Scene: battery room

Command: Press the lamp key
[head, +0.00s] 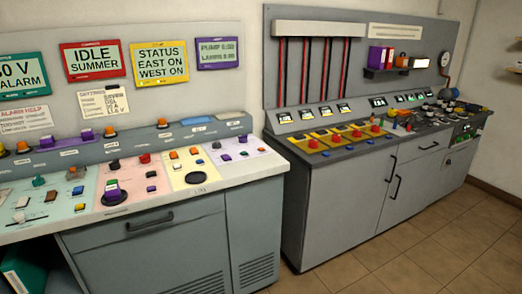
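Neither of my grippers is in the head view. No key can be read as the lamp key at this size; its label is too small to tell. The left console's sloped top (130,200) carries many coloured keys and knobs in tinted panels. A purple-framed display (217,53) on the wall panel shows small text that seems to read "PUMP" and "LAMPS". Near the purple panel at the console's right end are a purple key (226,157) and small dark keys. A row of orange, blue and purple keys runs along the raised back ledge (60,158).
A second grey cabinet (340,205) stands to the right, with red mushroom buttons on yellow plates (350,135) and several knobs. A shelf (390,71) with binders hangs above it. A gap separates the consoles. The tiled floor (430,250) at front right is clear.

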